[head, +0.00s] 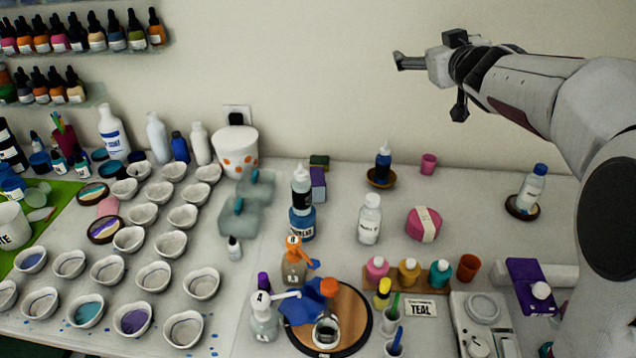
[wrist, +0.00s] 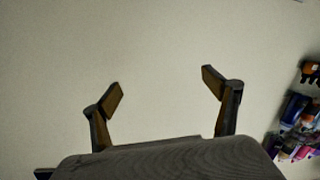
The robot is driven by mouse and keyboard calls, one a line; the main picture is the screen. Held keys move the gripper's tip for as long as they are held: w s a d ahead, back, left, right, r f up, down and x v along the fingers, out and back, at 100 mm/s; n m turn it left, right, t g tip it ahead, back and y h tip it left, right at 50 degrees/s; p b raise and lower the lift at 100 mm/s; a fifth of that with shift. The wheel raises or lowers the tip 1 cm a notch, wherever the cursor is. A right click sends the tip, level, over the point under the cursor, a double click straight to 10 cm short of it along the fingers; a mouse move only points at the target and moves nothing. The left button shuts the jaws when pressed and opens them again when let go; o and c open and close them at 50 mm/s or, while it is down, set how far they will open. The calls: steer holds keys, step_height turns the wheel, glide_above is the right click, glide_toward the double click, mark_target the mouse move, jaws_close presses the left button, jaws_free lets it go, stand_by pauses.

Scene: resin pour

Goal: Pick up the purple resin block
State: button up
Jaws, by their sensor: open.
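A small upright purple block (head: 318,184) stands at the back middle of the table in the head view, just right of a white dropper-style bottle (head: 301,190) that stands close to it. A larger purple box (head: 527,272) with a white piece on it lies at the right; I cannot tell for sure which is resin. My gripper (head: 401,61) is high in front of the wall, well above and to the right of the small block. In the wrist view my gripper (wrist: 163,80) is open, with only bare wall between its fingers.
Several white cups (head: 154,279) fill the left of the table. A round wooden board (head: 355,318) holds a jar at the front. A dark blue bottle (head: 383,164), a white bottle (head: 369,220) and a pink round block (head: 424,223) stand right of the purple block. Space above the table is free.

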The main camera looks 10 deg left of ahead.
steer(key=w+a+f+n+g+y, duration=0.4)
steer(key=w+a+f+n+y, duration=0.4)
steer(key=a+f, duration=0.4)
steer(key=n+g+y, duration=0.2)
steer(key=g, duration=0.7)
glide_toward(320, 175)
steer(key=x, duration=0.3)
steer(key=shift+w+f, duration=0.15)
steer(key=shift+y, duration=0.3)
steer(key=shift+x, duration=1.25)
steer(key=shift+a+f, duration=0.1)
